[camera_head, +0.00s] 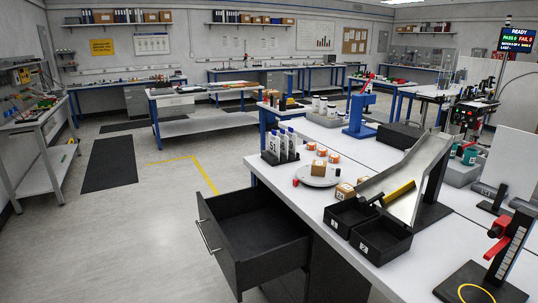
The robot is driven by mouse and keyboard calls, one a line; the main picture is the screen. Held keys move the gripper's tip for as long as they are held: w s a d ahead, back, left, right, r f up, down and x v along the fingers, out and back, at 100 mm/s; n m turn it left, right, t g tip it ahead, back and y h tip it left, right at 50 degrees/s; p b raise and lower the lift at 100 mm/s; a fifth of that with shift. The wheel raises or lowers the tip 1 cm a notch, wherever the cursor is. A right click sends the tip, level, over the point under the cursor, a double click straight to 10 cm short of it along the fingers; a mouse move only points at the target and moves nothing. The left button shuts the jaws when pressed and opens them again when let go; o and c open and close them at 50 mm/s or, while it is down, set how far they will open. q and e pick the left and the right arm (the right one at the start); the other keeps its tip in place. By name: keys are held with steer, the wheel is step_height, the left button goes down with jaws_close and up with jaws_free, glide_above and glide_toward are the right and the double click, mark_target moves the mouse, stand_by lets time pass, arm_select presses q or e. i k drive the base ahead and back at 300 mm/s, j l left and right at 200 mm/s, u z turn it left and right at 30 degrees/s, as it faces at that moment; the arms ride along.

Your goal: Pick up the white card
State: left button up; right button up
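A white card marked "51" (273,145) stands upright at the left end of a dark holder on the near white workbench. I cannot tell whether this is the task's white card. Small white labels also show on the black bins. Neither of my grippers is in view.
An open black drawer (213,241) juts out from the workbench (395,268). A white round plate (318,181), two black bins (381,254), and a sloped metal chute (419,165) crowd the top. A red-handled device (497,248) stands at right.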

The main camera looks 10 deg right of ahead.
mark_target(274, 141)
steer(key=z, duration=0.55)
steer(key=i+j+z, duration=0.15)
steer(key=j+z, duration=0.3)
steer(key=i+j+z, duration=0.15)
steer(key=j+z, duration=1.1)
steer(key=j, duration=0.5)
steer(key=k+j, duration=0.1)
steer(key=j, duration=0.35)
steer(key=k+j+z, duration=0.1)
steer(key=j, duration=0.4)
